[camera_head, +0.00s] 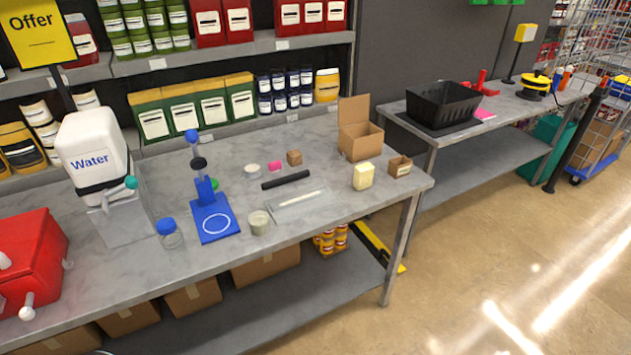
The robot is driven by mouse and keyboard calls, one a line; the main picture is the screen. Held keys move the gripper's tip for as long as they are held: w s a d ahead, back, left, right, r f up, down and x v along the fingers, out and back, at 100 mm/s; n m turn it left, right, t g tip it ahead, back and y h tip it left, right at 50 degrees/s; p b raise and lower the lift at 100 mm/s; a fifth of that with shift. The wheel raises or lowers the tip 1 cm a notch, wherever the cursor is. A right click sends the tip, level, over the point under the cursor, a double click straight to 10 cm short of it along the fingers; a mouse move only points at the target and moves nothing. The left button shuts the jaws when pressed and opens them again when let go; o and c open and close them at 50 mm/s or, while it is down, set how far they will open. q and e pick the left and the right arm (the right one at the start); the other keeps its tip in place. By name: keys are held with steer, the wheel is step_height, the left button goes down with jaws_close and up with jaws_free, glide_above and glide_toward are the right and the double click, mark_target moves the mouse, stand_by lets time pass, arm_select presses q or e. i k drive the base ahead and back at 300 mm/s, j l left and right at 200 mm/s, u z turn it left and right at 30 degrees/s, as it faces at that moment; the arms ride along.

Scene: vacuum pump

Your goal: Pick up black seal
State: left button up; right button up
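A small black round piece (198,164) sits on the blue stand (214,222), partway up its post. A black bar (286,180) lies on the grey table (330,205), to the right of the stand. I cannot tell from this view which of these is the black seal. Neither of my grippers shows in the head view.
Near the stand are a blue-lidded jar (169,234), a pale jar (259,222), a clear tray (298,204) and a pink block (274,166). A water container (93,155) and a red box (30,262) stand left. An open cardboard box (360,140) stands right.

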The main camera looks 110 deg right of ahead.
mark_target(267, 185)
steer(key=z, duration=3.35)
steer(key=l+u, duration=0.2)
steer(key=u, duration=0.2)
steer(key=i+l+u, duration=0.1)
steer(key=u, duration=0.35)
steer(key=l+u, duration=0.65)
steer(key=l, duration=0.25)
steer(key=k+l+u, duration=0.25)
steer(key=l, duration=0.2)
steer(key=i+l, duration=0.05)
steer(key=i, duration=0.05)
